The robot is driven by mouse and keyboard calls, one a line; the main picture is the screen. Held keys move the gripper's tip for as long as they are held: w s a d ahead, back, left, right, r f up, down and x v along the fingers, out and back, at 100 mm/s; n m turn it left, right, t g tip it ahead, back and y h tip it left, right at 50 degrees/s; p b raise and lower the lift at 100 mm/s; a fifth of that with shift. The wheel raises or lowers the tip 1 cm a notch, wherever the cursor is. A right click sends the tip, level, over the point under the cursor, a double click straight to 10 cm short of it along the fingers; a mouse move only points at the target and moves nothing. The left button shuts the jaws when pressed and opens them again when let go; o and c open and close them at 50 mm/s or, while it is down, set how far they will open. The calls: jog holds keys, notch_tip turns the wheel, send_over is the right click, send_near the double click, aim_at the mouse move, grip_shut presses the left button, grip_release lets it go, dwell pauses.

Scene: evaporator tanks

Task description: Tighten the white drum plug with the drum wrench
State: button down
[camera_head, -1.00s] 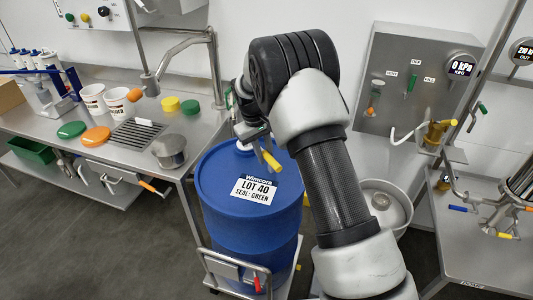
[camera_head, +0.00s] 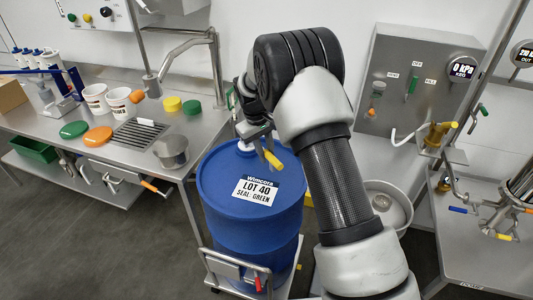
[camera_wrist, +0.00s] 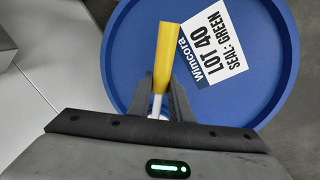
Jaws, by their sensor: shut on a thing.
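The blue drum (camera_head: 222,190) stands on a low trolley in the middle of the head view, with a "LOT 40, SEAL: GREEN" label on its top. The white drum plug (camera_head: 245,147) shows as a small pale patch at the back of the drum top, mostly behind my gripper (camera_head: 259,137). My gripper is shut on the drum wrench, whose yellow handle (camera_head: 273,159) sticks out over the drum top. In the wrist view the yellow handle (camera_wrist: 165,55) and a pale shaft show between the fingers. The wrench's working end and its contact with the plug are hidden.
A steel bench (camera_head: 100,150) at left holds cups, a steel pot (camera_head: 172,152) and green, orange and yellow caps. A grey panel (camera_head: 415,80) with a gauge is on the right wall.

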jog(key=shift+a+r+p, duration=0.15)
jog(key=shift+r+p, duration=1)
jog(key=shift+r, duration=0.95)
jog(key=shift+s+r+p, duration=0.15)
jog(key=shift+r+p, duration=0.15)
jog(key=shift+r, duration=0.35)
jog(key=shift+d+f, duration=0.1)
jog(key=shift+d, duration=0.1)
jog(key=shift+d, duration=0.1)
